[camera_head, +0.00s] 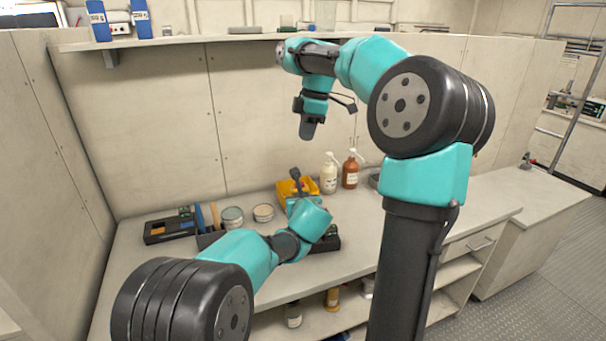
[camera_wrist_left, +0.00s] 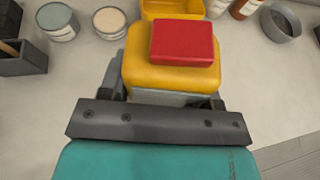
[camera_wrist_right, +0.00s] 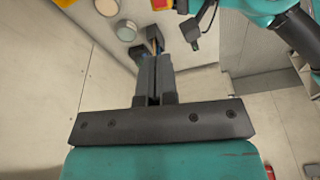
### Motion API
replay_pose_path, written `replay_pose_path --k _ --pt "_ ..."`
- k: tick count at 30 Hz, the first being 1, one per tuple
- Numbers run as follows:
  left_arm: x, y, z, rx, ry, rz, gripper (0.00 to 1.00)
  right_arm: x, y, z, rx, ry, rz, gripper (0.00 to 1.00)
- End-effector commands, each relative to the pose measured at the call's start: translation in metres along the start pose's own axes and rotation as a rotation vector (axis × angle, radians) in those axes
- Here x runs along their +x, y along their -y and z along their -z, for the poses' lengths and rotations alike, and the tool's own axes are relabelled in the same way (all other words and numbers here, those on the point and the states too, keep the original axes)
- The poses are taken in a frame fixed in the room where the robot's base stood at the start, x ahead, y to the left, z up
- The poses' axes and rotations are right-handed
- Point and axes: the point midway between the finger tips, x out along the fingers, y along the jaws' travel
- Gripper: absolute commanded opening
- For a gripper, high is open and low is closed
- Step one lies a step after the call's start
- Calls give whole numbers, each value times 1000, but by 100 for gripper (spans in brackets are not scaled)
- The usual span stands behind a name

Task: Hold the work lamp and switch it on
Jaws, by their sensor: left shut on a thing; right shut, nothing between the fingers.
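The work lamp, as the left wrist view shows it, is a yellow block (camera_wrist_left: 150,76) with a raised red part (camera_wrist_left: 183,42) on top. My left gripper (camera_wrist_left: 165,97) is shut on its yellow body. My right gripper (camera_head: 308,130) is shut and empty, pointing down high above the bench, well clear of the lamp. Its closed fingers (camera_wrist_right: 154,80) show in the right wrist view. Whether the lamp is lit cannot be told.
On the bench stand tins (camera_head: 232,217), a yellow bin (camera_head: 284,190), a white bottle (camera_head: 328,180) and a brown bottle (camera_head: 350,174). A dark tray (camera_head: 160,236) lies at the left. A shelf (camera_head: 240,36) runs above the back wall.

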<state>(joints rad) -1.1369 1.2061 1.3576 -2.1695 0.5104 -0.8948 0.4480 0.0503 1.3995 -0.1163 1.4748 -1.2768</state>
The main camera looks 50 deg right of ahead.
Motion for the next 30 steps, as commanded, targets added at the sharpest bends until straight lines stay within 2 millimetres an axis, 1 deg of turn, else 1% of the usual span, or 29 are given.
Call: replay_pose_path --k 16,18,21,24,30 --pt "0 0 0 0 0 0 24 90 1 0 1 1 3 0" --pt "0 0 0 0 0 0 24 100 1 -6 3 1 3 0" --pt "0 0 0 0 0 0 24 111 1 -11 2 1 2 0" --pt "0 0 0 0 0 0 24 119 0 -14 2 1 2 0" --pt "0 0 0 0 0 0 24 124 0 -16 1 0 0 0"
